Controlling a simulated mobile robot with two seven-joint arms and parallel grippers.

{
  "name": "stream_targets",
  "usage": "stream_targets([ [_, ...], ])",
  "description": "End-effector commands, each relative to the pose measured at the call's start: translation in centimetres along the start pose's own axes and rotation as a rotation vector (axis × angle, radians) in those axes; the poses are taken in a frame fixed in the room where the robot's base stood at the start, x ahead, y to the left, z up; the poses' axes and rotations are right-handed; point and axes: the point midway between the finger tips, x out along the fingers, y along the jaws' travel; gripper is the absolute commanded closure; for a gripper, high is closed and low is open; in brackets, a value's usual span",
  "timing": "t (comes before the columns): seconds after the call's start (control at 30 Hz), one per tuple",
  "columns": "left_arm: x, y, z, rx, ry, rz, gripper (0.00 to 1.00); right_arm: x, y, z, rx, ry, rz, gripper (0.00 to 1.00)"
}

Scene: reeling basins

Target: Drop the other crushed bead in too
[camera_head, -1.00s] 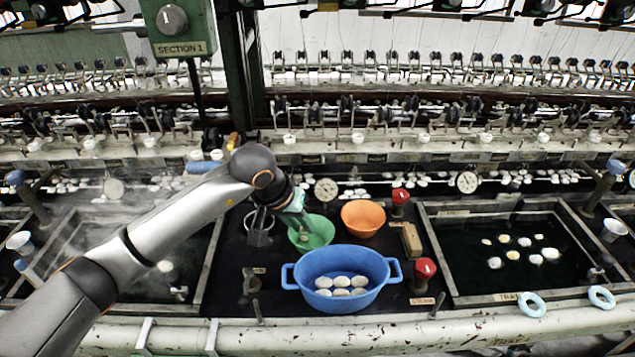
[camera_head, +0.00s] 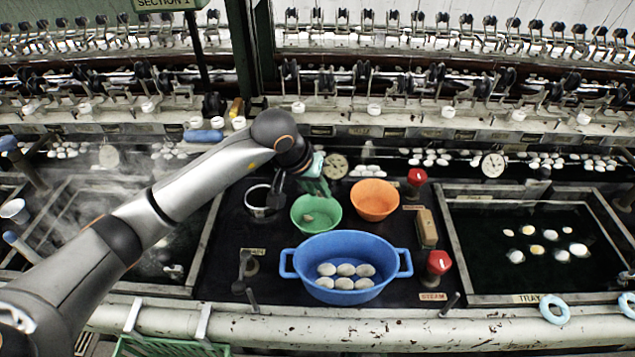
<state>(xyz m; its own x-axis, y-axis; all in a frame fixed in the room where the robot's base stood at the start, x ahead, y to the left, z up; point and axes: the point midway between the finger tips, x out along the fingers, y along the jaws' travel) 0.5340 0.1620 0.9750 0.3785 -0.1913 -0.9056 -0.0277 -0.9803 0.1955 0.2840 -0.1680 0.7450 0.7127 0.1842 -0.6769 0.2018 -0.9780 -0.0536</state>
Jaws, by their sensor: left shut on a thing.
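My left gripper (camera_head: 318,186) is above the far rim of the green bowl (camera_head: 301,228), level with the gap toward the orange bowl (camera_head: 374,214). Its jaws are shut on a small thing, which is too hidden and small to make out. A small brownish crushed-looking bead (camera_head: 308,217) lies inside the green bowl. The orange bowl looks empty. A blue two-handled basin (camera_head: 345,246) in front holds several pale oval cocoons (camera_head: 346,270). My right gripper is not in view.
A dark trough (camera_head: 520,275) at the right holds several floating cocoons. Red knobs (camera_head: 439,262) and a brush-like brown block (camera_head: 427,228) stand right of the bowls. A grey metal holder (camera_head: 262,199) stands at the left. Reeling machinery runs along the back.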

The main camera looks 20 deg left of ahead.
Motion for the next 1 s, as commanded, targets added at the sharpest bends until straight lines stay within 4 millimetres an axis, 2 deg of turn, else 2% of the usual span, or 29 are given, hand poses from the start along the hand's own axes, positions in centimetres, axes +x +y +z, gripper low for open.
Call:
stream_targets([
  [0.03, 0.83, -0.13, 0.38, 0.000, -0.001, 0.001, 0.90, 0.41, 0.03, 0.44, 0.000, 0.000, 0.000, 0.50],
  [0.13, 1.38, -0.25, 0.59, 0.000, 0.000, 0.001, 0.90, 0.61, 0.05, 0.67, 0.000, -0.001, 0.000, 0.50],
  [0.43, 1.49, -0.31, 0.63, 0.000, 0.000, 0.000, 0.90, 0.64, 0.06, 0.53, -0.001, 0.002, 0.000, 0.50],
  [0.47, 1.49, -0.31, 0.63, 0.001, 0.000, 0.000, 0.73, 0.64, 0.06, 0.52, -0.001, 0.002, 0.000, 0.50],
  [0.73, 1.47, -0.32, 0.62, 0.001, 0.000, -0.001, 0.43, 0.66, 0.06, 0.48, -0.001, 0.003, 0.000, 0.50],
  [1.0, 1.39, -0.33, 0.60, 0.001, 0.001, -0.001, 0.42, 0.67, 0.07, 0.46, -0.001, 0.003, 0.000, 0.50],
])
